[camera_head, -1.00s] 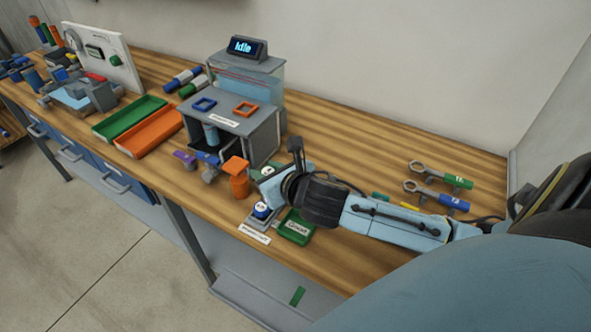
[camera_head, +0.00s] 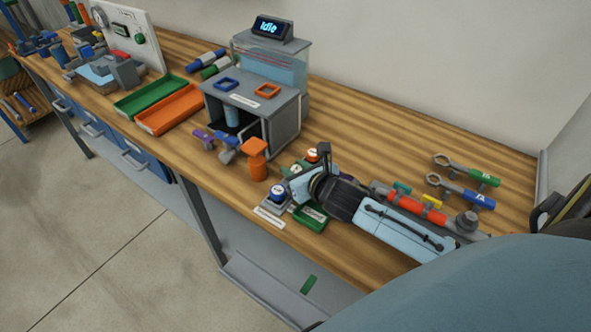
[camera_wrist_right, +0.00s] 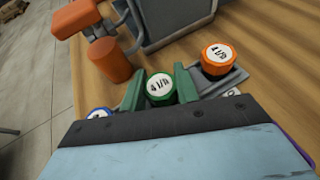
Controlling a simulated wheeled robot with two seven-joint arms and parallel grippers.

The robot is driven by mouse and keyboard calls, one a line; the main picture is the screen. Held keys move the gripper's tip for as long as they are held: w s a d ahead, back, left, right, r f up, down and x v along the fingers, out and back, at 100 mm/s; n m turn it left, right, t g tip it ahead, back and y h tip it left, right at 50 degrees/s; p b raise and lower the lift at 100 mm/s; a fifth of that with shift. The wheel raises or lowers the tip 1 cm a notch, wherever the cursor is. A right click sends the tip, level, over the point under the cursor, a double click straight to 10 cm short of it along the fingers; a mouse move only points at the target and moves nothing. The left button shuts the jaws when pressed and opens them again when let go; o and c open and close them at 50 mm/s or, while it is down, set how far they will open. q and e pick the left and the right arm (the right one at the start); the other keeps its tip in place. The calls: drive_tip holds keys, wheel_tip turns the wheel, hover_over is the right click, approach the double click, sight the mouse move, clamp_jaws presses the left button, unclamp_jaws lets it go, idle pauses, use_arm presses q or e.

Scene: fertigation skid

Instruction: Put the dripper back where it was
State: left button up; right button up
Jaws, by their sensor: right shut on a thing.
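My right gripper (camera_head: 297,176) is over the bench at the row of round drippers. In the right wrist view its two fingers (camera_wrist_right: 159,88) stand on either side of the green dripper (camera_wrist_right: 159,86) marked "4 l/h" and are shut on it. The green dripper's lower part is hidden. The orange dripper (camera_wrist_right: 217,58), marked "1 l/h", sits in a grey holder (camera_wrist_right: 224,80) to the right; it also shows in the head view (camera_head: 312,153). The blue dripper (camera_head: 278,192) sits on a grey holder at the front. My left gripper is out of view.
An orange capped post (camera_head: 258,165) stands close left of the gripper. Behind it is the grey test rig (camera_head: 283,122), whose display reads "Idle". A red pipe (camera_head: 405,203) and two wrenches (camera_head: 462,192) lie right.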

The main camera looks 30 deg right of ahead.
drive_tip(key=shift+s+f, duration=0.2)
drive_tip(key=shift+f, duration=0.45)
drive_tip(key=o, duration=1)
drive_tip(key=shift+s+a+f, duration=0.1)
drive_tip(key=shift+f, duration=0.05)
drive_tip(key=shift+r, duration=0.2)
drive_tip(key=v, duration=0.4)
drive_tip(key=p+v, duration=0.1)
drive_tip(key=v, duration=0.3)
drive_tip(key=r+v, duration=0.1)
drive_tip(key=v, duration=0.3)
drive_tip(key=shift+w+r, duration=0.1)
drive_tip(key=shift+w, duration=0.15)
drive_tip(key=shift+w, duration=0.1)
